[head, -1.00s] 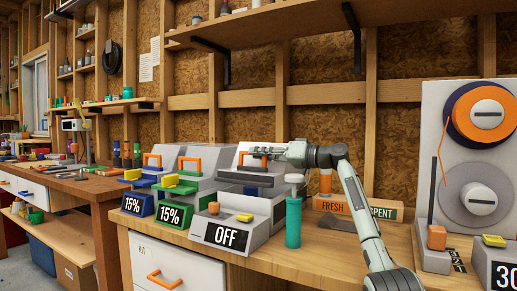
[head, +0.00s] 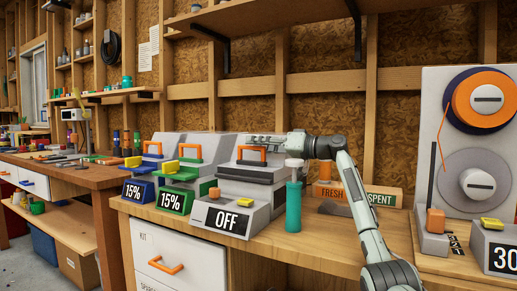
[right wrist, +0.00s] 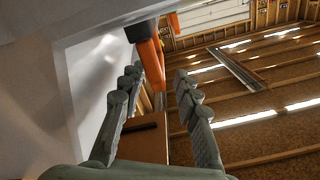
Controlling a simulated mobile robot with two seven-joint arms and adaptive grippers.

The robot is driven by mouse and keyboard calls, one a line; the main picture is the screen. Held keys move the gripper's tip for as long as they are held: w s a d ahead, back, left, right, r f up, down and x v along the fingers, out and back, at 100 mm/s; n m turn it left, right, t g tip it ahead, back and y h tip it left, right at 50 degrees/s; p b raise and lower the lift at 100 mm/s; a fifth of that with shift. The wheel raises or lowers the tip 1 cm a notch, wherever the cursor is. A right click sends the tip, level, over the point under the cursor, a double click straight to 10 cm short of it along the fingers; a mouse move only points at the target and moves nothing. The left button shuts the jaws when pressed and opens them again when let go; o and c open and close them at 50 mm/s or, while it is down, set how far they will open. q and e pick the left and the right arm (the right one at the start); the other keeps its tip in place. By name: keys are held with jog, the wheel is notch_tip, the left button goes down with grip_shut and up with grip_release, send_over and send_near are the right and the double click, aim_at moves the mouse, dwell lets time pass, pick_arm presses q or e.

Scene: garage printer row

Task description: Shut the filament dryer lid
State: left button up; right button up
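The grey filament dryer (head: 267,211) with the OFF sign stands on the bench. Its pale lid (head: 237,154) has an orange handle (head: 252,155) on its front and lies low over a dark band; I cannot tell whether it is fully shut. My right gripper (head: 246,142) is at the lid's top, just above the handle. In the right wrist view its two fingers (right wrist: 158,76) are apart with nothing gripped. The orange handle (right wrist: 151,55) shows by the left fingertip; I cannot tell whether they touch. My left gripper is not in view.
A green dryer (head: 176,199) and a blue dryer (head: 139,189), both reading 15%, stand to the left. A teal bottle (head: 293,207) stands close to the right of the grey dryer, under my arm. The FRESH/SPENT box (head: 355,194) and spool unit (head: 465,95) are farther right.

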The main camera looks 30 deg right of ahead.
notch_tip(320, 180, up, 9)
jog(key=shift+r, duration=0.1)
dwell(0.7)
